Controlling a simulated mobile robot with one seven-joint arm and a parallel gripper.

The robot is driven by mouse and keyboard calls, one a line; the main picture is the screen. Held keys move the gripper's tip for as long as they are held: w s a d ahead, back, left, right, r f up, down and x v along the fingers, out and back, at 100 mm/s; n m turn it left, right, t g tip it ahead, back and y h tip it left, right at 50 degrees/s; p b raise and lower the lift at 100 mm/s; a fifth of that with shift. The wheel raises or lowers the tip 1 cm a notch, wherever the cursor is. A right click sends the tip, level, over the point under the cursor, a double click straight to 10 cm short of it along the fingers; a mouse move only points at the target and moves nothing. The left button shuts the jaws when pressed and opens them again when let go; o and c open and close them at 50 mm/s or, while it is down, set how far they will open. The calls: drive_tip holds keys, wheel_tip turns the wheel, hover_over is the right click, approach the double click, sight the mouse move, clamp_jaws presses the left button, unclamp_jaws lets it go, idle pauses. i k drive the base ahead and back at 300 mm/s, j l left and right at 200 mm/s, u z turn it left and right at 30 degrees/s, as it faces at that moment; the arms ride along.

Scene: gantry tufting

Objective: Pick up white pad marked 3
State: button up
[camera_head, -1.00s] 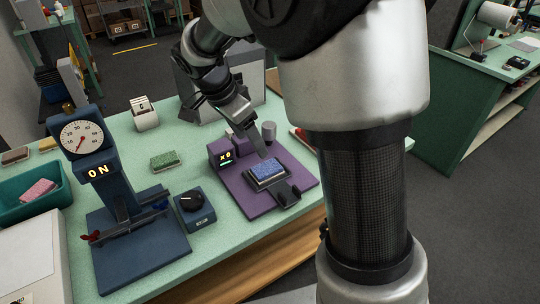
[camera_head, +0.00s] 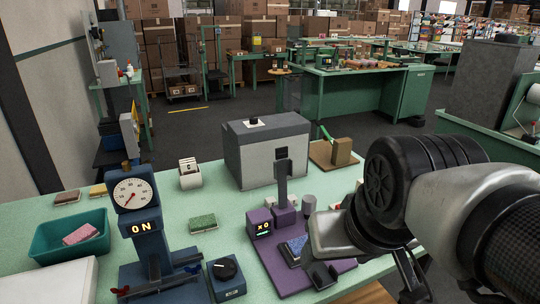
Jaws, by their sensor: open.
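I cannot make out a white pad with a readable 3. A small whitish item (camera_head: 336,206) lies behind the purple machine, partly covered by my arm, and no mark on it is readable. A blue pad (camera_head: 295,247) sits on the purple machine (camera_head: 270,267), partly hidden by my arm. A green pad (camera_head: 203,222) lies on the table, and a pink pad (camera_head: 81,234) lies in the teal tray (camera_head: 48,243).
The blue dial stand (camera_head: 132,225) and knob box (camera_head: 226,277) stand at front left. A white holder with cards (camera_head: 190,178) and a large grey box (camera_head: 265,150) stand behind. Brown (camera_head: 67,197) and yellow (camera_head: 98,190) pads lie at back left.

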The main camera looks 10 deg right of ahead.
sight(270, 201)
drive_tip(key=i+l+u, duration=0.15)
drive_tip(key=l+u, duration=0.15)
drive_tip(key=l, duration=0.45)
drive_tip(key=l+u, duration=0.3)
drive_tip(key=l, duration=0.5)
drive_tip(key=i, duration=0.05)
